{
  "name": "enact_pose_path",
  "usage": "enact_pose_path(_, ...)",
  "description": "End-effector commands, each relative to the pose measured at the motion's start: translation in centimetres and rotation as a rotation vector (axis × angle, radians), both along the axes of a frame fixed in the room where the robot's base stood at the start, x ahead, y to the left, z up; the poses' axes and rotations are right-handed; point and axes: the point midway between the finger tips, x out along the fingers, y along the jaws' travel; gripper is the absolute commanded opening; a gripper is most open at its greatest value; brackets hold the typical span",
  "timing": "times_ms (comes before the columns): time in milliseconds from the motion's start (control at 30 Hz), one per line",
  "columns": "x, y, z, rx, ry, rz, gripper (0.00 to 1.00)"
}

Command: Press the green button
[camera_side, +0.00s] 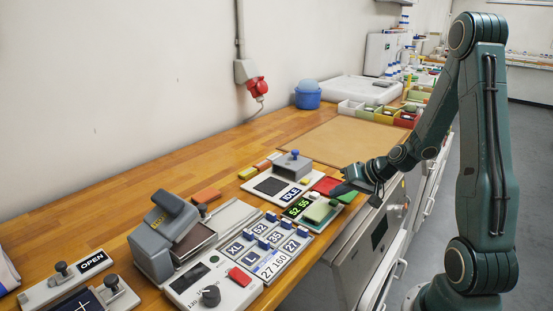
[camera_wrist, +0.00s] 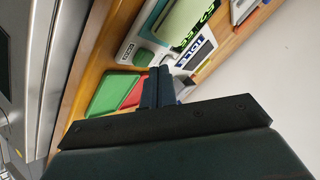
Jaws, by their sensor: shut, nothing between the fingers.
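A small green button (camera_wrist: 143,57) sits on a pale device beside a small dark label in the wrist view. The device also carries a pale green pad (camera_wrist: 183,18) and a display with green digits (camera_side: 297,207). My gripper (camera_wrist: 160,72) is shut and empty. Its fingertips show just below the button in the wrist view, and I cannot tell whether they touch the device. In the side view my gripper (camera_side: 340,189) is low over the bench's front edge, by the pale green pad (camera_side: 318,211). The button is not clear in the side view.
A flat green pad (camera_wrist: 113,92) and a red pad (camera_wrist: 136,93) lie beside my fingers. A box marked IDLE (camera_side: 280,187) stands behind. A panel of lettered and numbered blue switches (camera_side: 262,240) and a grey press (camera_side: 163,240) are to the left. A bare tan board (camera_side: 340,140) lies behind.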

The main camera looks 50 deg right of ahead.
Motion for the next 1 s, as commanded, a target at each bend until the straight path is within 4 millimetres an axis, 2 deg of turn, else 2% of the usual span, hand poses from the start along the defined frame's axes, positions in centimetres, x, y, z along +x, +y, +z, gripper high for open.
enact_pose_path(567,0.0,0.0,0.6,-0.002,-0.002,0.000,0.00)
enact_pose_path(1000,0.1,-0.1,3.5,-0.003,-0.002,0.000,0.00)
